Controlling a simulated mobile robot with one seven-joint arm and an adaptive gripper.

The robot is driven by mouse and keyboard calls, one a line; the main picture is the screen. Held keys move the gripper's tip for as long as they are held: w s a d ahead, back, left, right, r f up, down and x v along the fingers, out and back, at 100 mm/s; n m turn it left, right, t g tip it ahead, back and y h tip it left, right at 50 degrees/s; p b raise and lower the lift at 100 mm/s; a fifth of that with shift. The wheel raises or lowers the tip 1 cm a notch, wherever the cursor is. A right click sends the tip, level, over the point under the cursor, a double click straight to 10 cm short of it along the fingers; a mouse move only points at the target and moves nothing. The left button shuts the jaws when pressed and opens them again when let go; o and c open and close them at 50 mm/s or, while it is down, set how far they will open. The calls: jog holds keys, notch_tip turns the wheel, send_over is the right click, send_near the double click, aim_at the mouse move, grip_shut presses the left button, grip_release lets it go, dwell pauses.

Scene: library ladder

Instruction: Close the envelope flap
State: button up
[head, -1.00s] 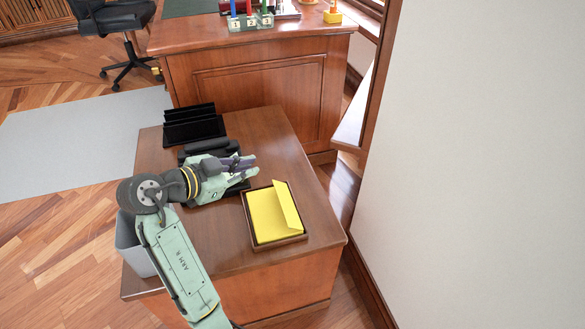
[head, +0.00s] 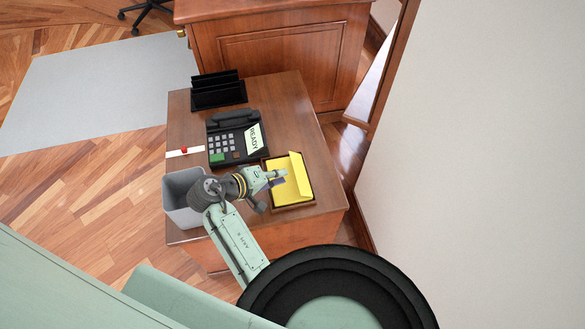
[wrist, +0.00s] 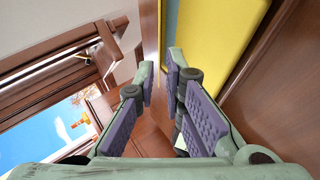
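A yellow envelope (head: 283,190) lies in a shallow dark wooden tray (head: 293,206) on the side table. Its flap (head: 300,174) stands up at a slant along the right side. My gripper (head: 284,177) is over the envelope's left part, with its tips pointing toward the flap. In the wrist view, the gripper (wrist: 161,68) has its two fingers a small way apart, with nothing clearly held between them. The yellow envelope (wrist: 213,40) shows there beyond the right finger. I cannot tell whether a finger touches the envelope.
A black telephone (head: 222,142) with a READY card (head: 254,138) sits left of the tray. A black file sorter (head: 218,96) stands behind it. A grey bin (head: 183,213) stands at the table's left. A wall (head: 480,150) is on the right.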

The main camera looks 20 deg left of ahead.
aim_at(302, 169)
jog(key=x, duration=0.6)
jog(key=shift+w+p, duration=0.1)
jog(key=shift+p, duration=0.3)
grip_shut()
jog(key=shift+f+t+h+b, duration=0.3)
jog(key=shift+f+t+b, duration=0.1)
jog(key=shift+b, duration=0.2)
jog(key=shift+a+r, duration=0.1)
jog(key=shift+c, duration=0.8)
grip_release()
